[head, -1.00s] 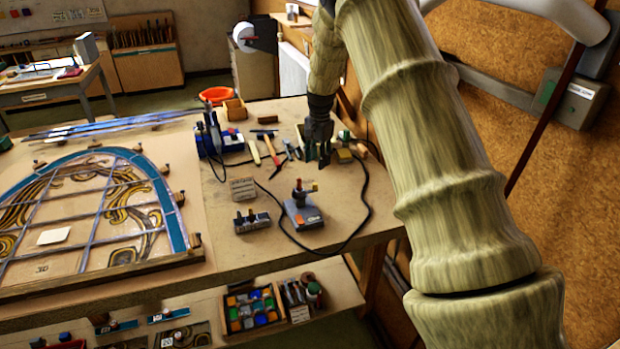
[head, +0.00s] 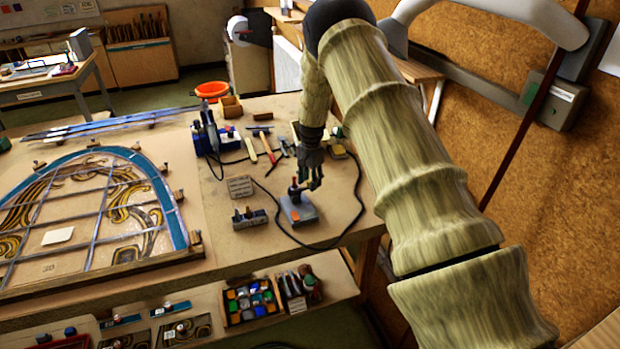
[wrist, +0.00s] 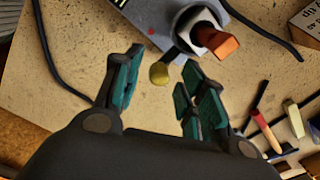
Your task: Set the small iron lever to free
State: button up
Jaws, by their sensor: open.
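A small grey box (head: 299,211) with an orange patch stands on the workbench in the head view, below my gripper (head: 312,180). In the wrist view the grey box (wrist: 150,14) is at the top, with a pale ring and an orange-brown block on it. A short dark lever with a round yellow knob (wrist: 159,74) reaches from it toward my gripper (wrist: 163,69). The knob shows between the two teal-padded fingertips, with gaps at both sides. My gripper is open and holds nothing. I cannot read any marking for the lever's positions.
A second grey block with several knobs (head: 250,218) and a small labelled box (head: 239,187) stand to the left. A black cable (head: 330,243) loops around the grey box. Hand tools (head: 266,148) lie behind. The leaded panel (head: 80,215) fills the bench's left side.

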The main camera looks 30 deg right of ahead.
jog(key=shift+f, duration=0.15)
jog(key=shift+s+d, duration=0.1)
jog(key=shift+c, duration=0.2)
grip_shut()
